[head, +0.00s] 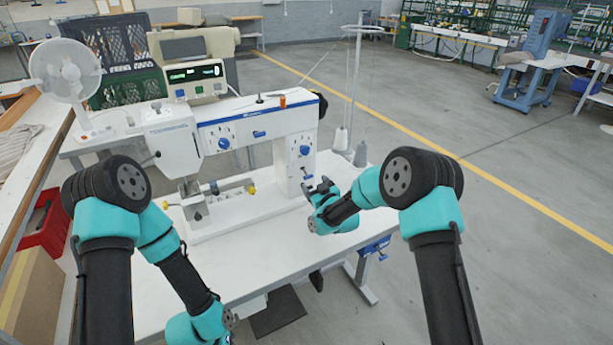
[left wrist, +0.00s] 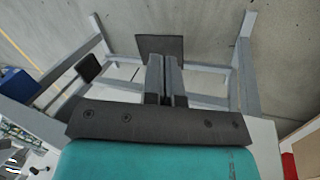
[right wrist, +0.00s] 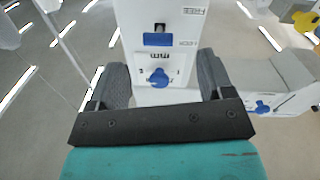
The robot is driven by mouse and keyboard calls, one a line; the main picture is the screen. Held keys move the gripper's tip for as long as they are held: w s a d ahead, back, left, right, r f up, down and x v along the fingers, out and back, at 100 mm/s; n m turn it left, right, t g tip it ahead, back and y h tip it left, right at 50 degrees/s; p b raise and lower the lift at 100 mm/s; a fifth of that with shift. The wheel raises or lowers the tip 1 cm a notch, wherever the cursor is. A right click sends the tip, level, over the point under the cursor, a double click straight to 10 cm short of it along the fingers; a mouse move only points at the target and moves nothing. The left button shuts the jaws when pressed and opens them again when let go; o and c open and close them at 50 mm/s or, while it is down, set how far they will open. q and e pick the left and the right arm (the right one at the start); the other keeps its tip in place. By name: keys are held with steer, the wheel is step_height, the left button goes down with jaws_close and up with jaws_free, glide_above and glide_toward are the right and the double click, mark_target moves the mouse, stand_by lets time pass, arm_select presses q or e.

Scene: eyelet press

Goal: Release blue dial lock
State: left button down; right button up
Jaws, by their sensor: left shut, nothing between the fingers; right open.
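A blue dial (head: 305,150) sits on the upright column of the white sewing machine; it also shows in the right wrist view (right wrist: 158,78), with small printed marks around it. A blue rectangular part (right wrist: 158,39) lies beyond it on the column, beside small labels I cannot read surely. My right gripper (head: 320,187) is open and empty in front of the column. In its wrist view the fingers stand on either side of the column face, with the dial between them, apparently not gripped. My left gripper (left wrist: 167,72) is shut and empty, low by the table's front.
Another blue dial (head: 223,144) and a blue lever (head: 259,134) are on the machine's horizontal arm. Yellow knobs flank a part on the white table (head: 265,255). A thread stand (head: 355,90) with cones is behind right. A fan (head: 66,72) and a red bin stand left.

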mark_target(309, 178)
steer(key=x, duration=0.7)
steer(key=shift+w+a, duration=0.1)
steer(key=shift+w, duration=0.05)
steer(key=shift+c, duration=0.5)
